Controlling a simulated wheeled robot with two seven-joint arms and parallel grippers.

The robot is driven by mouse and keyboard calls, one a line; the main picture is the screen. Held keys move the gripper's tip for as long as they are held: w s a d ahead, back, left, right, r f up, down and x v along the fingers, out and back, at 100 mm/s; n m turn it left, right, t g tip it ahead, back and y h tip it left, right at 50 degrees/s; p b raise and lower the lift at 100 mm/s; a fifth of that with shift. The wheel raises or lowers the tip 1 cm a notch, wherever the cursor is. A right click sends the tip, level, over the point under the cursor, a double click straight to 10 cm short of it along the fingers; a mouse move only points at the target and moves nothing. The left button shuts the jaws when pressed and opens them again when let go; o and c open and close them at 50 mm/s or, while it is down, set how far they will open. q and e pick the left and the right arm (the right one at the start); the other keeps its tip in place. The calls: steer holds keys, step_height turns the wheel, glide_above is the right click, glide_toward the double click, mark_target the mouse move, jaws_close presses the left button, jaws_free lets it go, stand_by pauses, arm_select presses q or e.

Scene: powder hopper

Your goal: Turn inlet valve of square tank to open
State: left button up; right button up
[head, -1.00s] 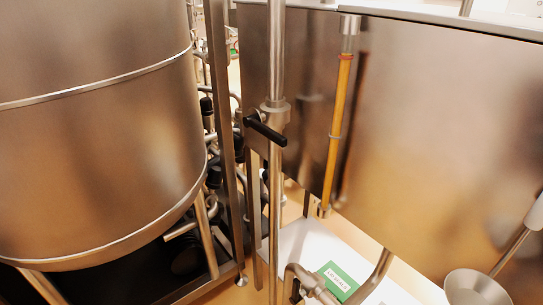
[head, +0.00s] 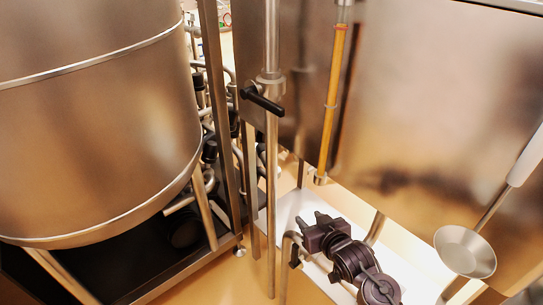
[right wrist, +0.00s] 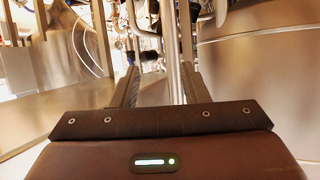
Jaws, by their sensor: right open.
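The valve is a black lever handle (head: 262,98) on a vertical steel pipe (head: 272,45) in front of the square tank (head: 450,90). In the head view the lever points down and to the right, tilted across the pipe. My right gripper (head: 320,222) is low in the head view, below the lever and apart from it. In the right wrist view its fingers (right wrist: 162,75) are spread, with steel pipes showing between and beyond them. I cannot tell for certain which pipe is the valve's there. My left gripper is not in view.
A large round tank (head: 95,120) fills the left. A sight tube with amber liquid (head: 335,80) runs down the square tank's face. A steel scoop (head: 465,250) is at the lower right. A narrow gap with pipes lies between the tanks.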

steer(key=w+a+r+n+t+y, duration=0.1)
steer(key=w+a+r+t+y, duration=0.1)
steer(key=r, duration=0.6)
steer(key=w+a+r+n+t+y, duration=0.1)
steer(key=w+a+r+t+y, duration=0.15)
steer(key=r, duration=0.55)
steer(key=n+t+y, duration=0.1)
steer(key=n+y, duration=0.1)
steer(key=y, duration=0.3)
glide_toward(264, 99)
steer(key=p+x, duration=0.3)
steer(key=x, duration=0.4)
steer(key=shift+d+p, duration=0.15)
steer(key=shift+p, duration=0.15)
steer(key=shift+w+a+r, duration=0.1)
steer(key=shift+w+a, duration=0.15)
steer(key=shift+w, duration=0.1)
jaws_close()
